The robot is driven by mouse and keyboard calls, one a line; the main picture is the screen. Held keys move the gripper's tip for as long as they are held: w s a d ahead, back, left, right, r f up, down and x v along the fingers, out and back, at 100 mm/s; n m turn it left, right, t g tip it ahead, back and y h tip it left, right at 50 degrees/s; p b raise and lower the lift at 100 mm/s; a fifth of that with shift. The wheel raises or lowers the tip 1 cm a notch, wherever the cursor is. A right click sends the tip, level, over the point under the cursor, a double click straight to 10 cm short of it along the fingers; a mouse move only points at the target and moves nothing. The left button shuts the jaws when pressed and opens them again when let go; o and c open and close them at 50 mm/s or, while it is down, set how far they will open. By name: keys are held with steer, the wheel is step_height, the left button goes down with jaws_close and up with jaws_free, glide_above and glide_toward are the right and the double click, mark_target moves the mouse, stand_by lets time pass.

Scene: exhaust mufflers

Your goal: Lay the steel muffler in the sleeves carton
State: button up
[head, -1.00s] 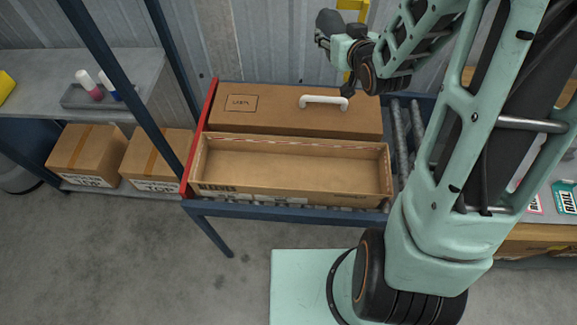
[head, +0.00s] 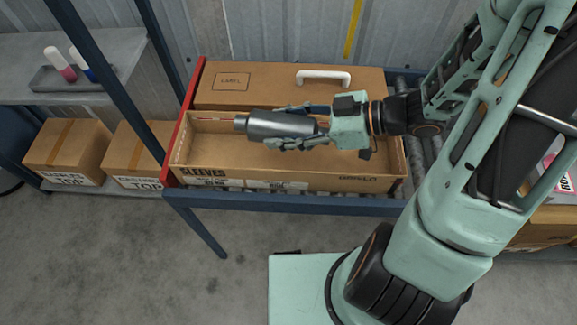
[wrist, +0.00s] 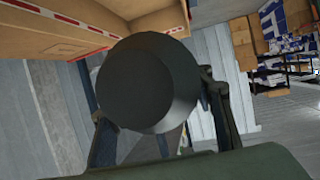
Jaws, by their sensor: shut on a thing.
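The steel muffler (head: 270,124) is a grey cylinder with a short pipe end pointing left in the head view. My gripper (head: 298,128) is shut on it, fingers along its sides, and holds it lengthwise over the open sleeves carton (head: 225,178). The carton is long, brown and marked SLEEVES on its front wall. I cannot tell how high the muffler is above the carton floor. In the wrist view the muffler's dark round end (wrist: 148,85) fills the middle, between the two fingers.
A closed carton (head: 270,85) with a label and a white handle stands behind the sleeves carton. A red side rail (head: 187,115) borders the left end. Rollers (head: 412,150) lie to the right. Two small boxes (head: 68,148) sit on the lower left shelf.

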steer(key=shift+n+g, duration=0.8)
steer(key=shift+g, duration=0.1)
steer(key=w+a+f+b, duration=0.1)
steer(key=a+f, duration=0.2)
steer(key=w+a+f+b, duration=0.1)
steer(key=a+f+b, duration=0.1)
steer(key=a+f, duration=0.2)
steer(key=w+a+f+b, duration=0.2)
steer(key=a+f, duration=0.1)
steer(key=f, duration=0.1)
steer(key=shift+a, duration=0.2)
steer(key=f, duration=0.1)
steer(key=f+b, duration=0.1)
steer(key=f, duration=0.1)
steer(key=shift+w+a+f+b, duration=0.15)
steer(key=shift+w+f+b, duration=0.1)
steer(key=shift+f+b, duration=0.1)
steer(key=shift+r, duration=0.1)
steer(key=o, duration=1.6)
steer(key=shift+f, duration=0.2)
